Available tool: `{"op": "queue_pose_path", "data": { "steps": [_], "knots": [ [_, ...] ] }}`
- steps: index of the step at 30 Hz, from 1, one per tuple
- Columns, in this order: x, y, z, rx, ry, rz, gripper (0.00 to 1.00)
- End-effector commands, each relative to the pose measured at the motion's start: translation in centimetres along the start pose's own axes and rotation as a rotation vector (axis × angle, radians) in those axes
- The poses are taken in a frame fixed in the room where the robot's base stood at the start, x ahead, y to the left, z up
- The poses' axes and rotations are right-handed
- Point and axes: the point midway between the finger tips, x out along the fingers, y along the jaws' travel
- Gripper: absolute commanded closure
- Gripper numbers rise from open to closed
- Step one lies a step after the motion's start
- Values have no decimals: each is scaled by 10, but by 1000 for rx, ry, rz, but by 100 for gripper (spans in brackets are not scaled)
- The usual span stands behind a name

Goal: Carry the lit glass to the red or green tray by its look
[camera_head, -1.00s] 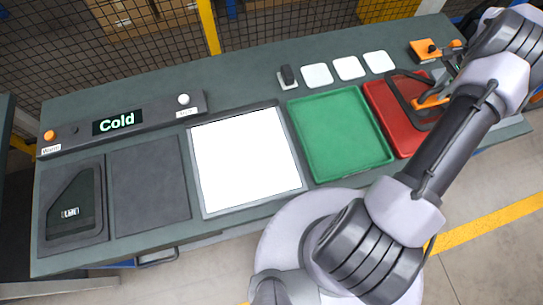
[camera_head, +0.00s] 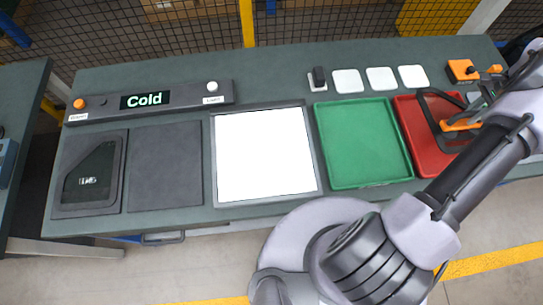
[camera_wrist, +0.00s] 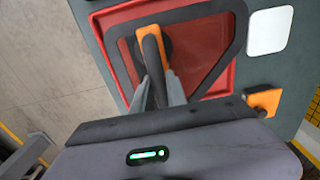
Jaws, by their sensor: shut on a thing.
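My gripper (camera_wrist: 158,85) is shut on the orange handle of a dark-framed glass (camera_wrist: 205,50). This glass also shows in the head view (camera_head: 427,106), over the red tray (camera_head: 411,132). Red shows through its pane in the wrist view. I cannot tell whether it touches the tray. The green tray (camera_head: 362,145) is empty, just left of the red one. The lit panel (camera_head: 263,155) is plain white with nothing on it. Another dark-framed pane (camera_head: 95,175) lies at the far left. A display (camera_head: 145,99) reads "Cold".
An empty dark pad (camera_head: 165,167) lies left of the lit panel. White squares (camera_head: 380,79) line the back edge beside a small black switch (camera_head: 319,76). An orange block (camera_head: 462,70) stands at the back right. Mesh fencing runs behind the bench.

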Motion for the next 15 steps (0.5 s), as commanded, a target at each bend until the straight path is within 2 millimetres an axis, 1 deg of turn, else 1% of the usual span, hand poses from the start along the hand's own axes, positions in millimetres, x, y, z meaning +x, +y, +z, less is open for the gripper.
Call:
{"op": "queue_pose_path", "data": {
  "steps": [1, 15],
  "knots": [
    [6, 0, -1, 0, 2, -1, 100],
    [44, 0, 0, 1, 2, -2, 100]
  ]
}}
